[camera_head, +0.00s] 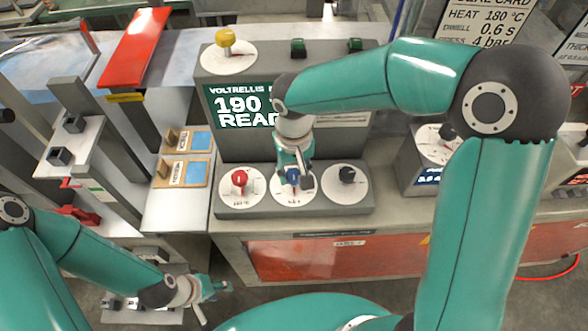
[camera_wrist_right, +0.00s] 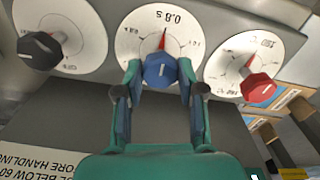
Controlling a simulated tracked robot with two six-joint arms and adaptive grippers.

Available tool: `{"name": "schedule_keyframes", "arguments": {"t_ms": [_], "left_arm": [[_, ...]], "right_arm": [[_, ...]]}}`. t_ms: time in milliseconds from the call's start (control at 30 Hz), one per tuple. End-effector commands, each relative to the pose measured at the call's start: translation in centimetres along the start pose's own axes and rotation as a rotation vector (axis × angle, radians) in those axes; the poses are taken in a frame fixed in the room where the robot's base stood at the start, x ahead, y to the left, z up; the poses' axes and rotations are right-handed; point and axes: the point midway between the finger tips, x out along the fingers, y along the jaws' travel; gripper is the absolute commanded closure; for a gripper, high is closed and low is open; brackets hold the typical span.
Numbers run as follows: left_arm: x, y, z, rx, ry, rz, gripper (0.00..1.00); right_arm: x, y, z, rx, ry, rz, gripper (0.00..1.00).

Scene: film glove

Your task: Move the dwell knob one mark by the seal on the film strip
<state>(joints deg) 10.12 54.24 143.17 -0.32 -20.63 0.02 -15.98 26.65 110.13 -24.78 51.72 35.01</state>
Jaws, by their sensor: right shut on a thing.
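The dwell knob is the blue knob (camera_head: 292,176) in the middle of three dials on the grey machine. In the right wrist view the blue knob (camera_wrist_right: 160,70) sits on a white dial (camera_wrist_right: 185,25) marked 0.8 s, with its red pointer toward that mark. My right gripper (camera_wrist_right: 158,82) is shut on the blue knob, one finger on each side. The right gripper (camera_head: 293,182) partly covers the knob in the head view. My left gripper (camera_head: 212,289) is low at the left, away from the machine. Two small labelled holders (camera_head: 182,172) with blue panels lie left; I cannot tell whether they hold film.
A red knob (camera_head: 239,178) and a black knob (camera_head: 347,175) flank the blue one closely. The display (camera_head: 243,110) reads 190 and READ, partly hidden by my arm. A card (camera_head: 490,25) lists heat 180 °C, dwell 0.6 s, press 4 bar. A yellow knob (camera_head: 225,37) stands above.

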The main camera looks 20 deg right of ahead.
Motion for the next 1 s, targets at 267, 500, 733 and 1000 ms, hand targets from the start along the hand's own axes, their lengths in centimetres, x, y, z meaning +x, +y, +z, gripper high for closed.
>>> {"name": "schedule_keyframes", "arguments": {"t_ms": [267, 500, 733, 1000], "left_arm": [[0.26, -0.09, 0.00, 0.000, 0.000, 0.000, 0.60], [0.53, -0.19, 0.00, 0.000, 0.000, 0.000, 0.60], [0.65, -0.24, -0.01, 0.000, 0.000, 0.000, 0.60], [0.62, -0.22, 0.00, 0.000, 0.000, 0.000, 0.60]], "right_arm": [[-0.02, -0.01, -0.07, -0.110, 0.002, 0.000, 0.96], [-0.04, 0.05, -0.06, -0.299, 0.002, 0.000, 0.96], [-0.09, 0.08, -0.07, -0.517, 0.003, 0.001, 0.96], [-0.14, 0.08, -0.09, -0.761, 0.003, 0.002, 0.96]]}}
